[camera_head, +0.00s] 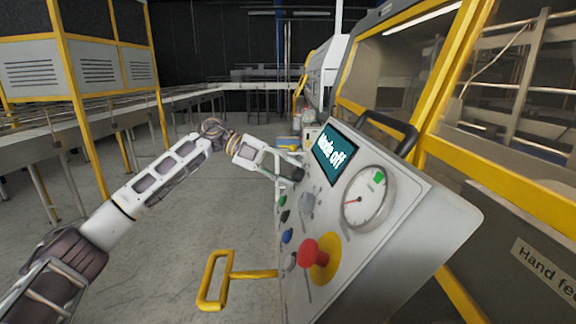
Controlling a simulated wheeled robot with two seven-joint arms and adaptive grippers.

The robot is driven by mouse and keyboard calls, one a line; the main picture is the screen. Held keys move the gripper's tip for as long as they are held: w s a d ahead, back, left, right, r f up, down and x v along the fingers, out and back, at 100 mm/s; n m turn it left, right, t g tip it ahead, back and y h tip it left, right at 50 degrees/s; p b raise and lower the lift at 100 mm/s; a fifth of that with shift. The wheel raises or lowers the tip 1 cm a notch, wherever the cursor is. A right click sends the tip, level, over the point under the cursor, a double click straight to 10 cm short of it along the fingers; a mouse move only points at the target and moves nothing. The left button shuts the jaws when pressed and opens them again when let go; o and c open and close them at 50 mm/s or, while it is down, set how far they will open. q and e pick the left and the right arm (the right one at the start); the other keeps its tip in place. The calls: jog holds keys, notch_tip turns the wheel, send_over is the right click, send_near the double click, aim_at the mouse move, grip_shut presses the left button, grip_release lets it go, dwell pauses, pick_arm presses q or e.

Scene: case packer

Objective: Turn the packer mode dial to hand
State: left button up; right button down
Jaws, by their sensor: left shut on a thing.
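The control panel (400,225) is a tilted grey box on the right. Its screen (335,157) reads "Mode off". My left gripper (295,172) is at the panel's upper left, just left of and below the screen. Its dark fingers are shut against the panel face, on what appears to be the mode dial. The fingers hide the dial, so its pointer cannot be read. A grey knob (307,201) sits just below the fingers, apart from them. My right gripper is not in view.
A red emergency button (310,252) on a yellow plate and a round gauge (368,198) are on the panel. Several small buttons line its left side. A yellow handle (216,280) sticks out low on the left. The floor at left is clear.

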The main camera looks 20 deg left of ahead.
pick_arm(q)
jog(key=m, duration=0.1)
jog(key=m+p, duration=0.1)
jog(key=shift+d+r+m+g+y, duration=0.1)
jog(key=shift+r+m+g+y, duration=0.05)
jog(key=shift+m+g+y, duration=0.15)
jog(key=shift+m+y+p, duration=0.3)
jog(key=shift+m, duration=0.8)
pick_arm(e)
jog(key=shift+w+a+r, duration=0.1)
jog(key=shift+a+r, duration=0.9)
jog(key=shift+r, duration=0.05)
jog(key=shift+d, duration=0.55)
pick_arm(q)
jog(key=o, duration=1)
jog(key=shift+o, duration=0.2)
jog(key=v, duration=1.2)
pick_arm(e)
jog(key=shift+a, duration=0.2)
